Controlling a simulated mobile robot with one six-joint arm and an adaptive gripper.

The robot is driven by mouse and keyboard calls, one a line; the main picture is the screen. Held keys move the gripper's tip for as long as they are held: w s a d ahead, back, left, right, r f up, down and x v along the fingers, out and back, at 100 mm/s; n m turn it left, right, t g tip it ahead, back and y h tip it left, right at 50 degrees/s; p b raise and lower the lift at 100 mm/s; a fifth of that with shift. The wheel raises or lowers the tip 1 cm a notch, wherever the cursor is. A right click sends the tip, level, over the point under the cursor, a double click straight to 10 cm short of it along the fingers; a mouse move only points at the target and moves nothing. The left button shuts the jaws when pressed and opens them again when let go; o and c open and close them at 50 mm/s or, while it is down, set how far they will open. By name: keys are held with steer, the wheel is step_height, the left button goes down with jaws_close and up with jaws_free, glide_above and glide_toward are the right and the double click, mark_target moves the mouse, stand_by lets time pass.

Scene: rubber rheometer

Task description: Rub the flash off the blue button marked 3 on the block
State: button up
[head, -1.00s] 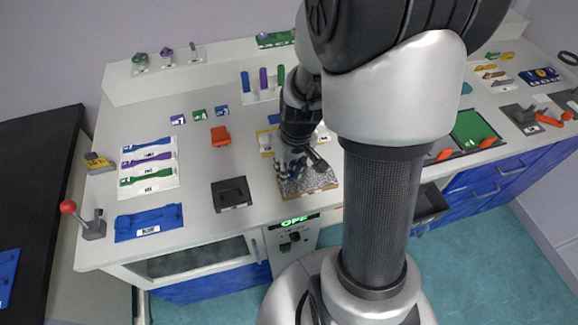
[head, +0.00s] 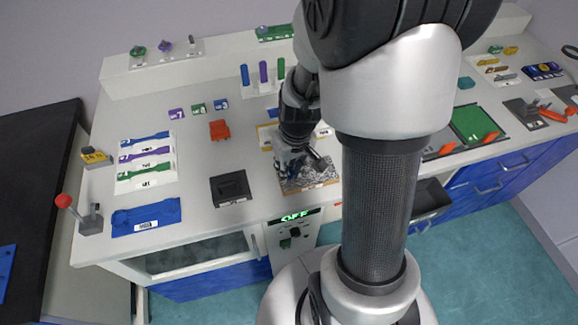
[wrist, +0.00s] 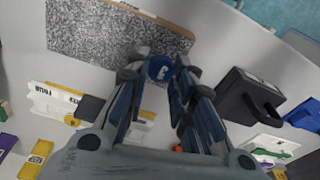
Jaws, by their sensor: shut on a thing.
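My gripper (wrist: 160,78) is shut on the blue button (wrist: 160,67), which sits between the fingertips with a pale mark on its face. The mark is too small to read for sure. The block (wrist: 105,35) has a grey speckled top and a tan edge; in the wrist view the button is at its near edge, overlapping it in the picture. I cannot tell whether they touch. In the head view my gripper (head: 287,165) is over the left part of the block (head: 318,176), and the button is hidden there.
A black device (head: 231,188) stands left of the block, and a blue tray (head: 145,217) lies further left. A red-knobbed lever (head: 64,201) is at the left front corner. Upright coloured pegs (head: 264,76) stand behind. Bare counter separates the black device from the block.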

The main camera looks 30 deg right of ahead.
steer(key=shift+f+b, duration=0.5)
steer(key=shift+f, duration=0.05)
stand_by(1.1)
steer(key=o, duration=1)
steer(key=shift+r, duration=0.25)
stand_by(0.3)
jaws_close()
stand_by(0.5)
